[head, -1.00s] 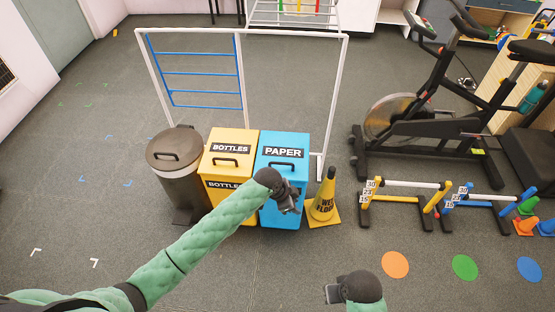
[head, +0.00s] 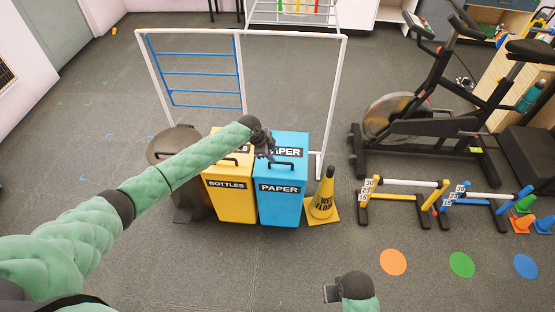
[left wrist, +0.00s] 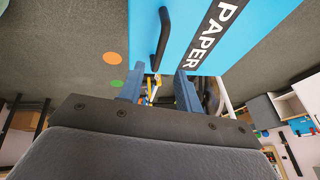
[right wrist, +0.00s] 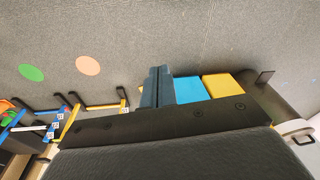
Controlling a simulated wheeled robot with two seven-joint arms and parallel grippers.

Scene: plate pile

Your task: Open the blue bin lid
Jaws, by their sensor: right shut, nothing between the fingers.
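The blue bin (head: 280,207) marked PAPER stands upright at the right end of the bin row. Its blue lid (head: 296,160) is down, with a black bar handle (head: 283,166) on top. My left gripper (head: 269,153) is over the lid's left part, close to the handle, and hides part of the lid's PAPER label. In the left wrist view it is open (left wrist: 157,82), with the handle (left wrist: 162,38) ahead of the fingers and one end lined up with the gap. Contact cannot be told. My right gripper (head: 332,293) is shut and empty, low over the floor, away from the bins.
A yellow BOTTLES bin (head: 232,203) touches the blue bin's left side; a brown round bin (head: 172,150) is beyond it. A yellow wet-floor cone (head: 323,198) stands close on the right. A white frame (head: 338,95) rises behind. The floor in front is clear.

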